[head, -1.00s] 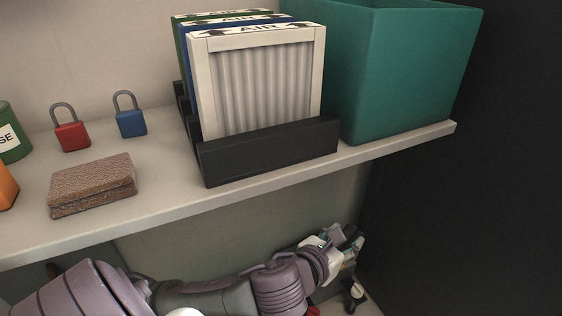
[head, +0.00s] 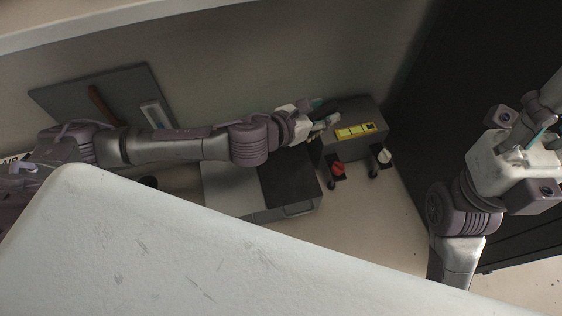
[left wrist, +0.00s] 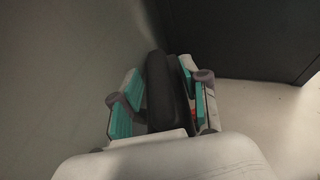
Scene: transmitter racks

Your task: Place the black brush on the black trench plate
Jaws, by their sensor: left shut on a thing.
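My left gripper (head: 322,117) reaches in from the left over the low area by the wall. It is shut on the black brush (head: 338,106), a dark elongated thing only partly visible in the head view. In the left wrist view the black brush (left wrist: 158,88) stands between the two teal-padded fingers. The black trench plate seems to be the dark square (head: 289,178) beside a light grey plate, below and left of the gripper. The brush is held apart from it. My right gripper (head: 540,135) is at the far right, its fingertips unclear.
A grey box (head: 330,148) with a yellow label (head: 356,131) stands under and beside the left gripper. Red (head: 338,169) and white (head: 384,156) knobbed things sit before it. A grey panel (head: 75,98) leans at the wall. A dark cabinet (head: 440,110) bounds the right.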

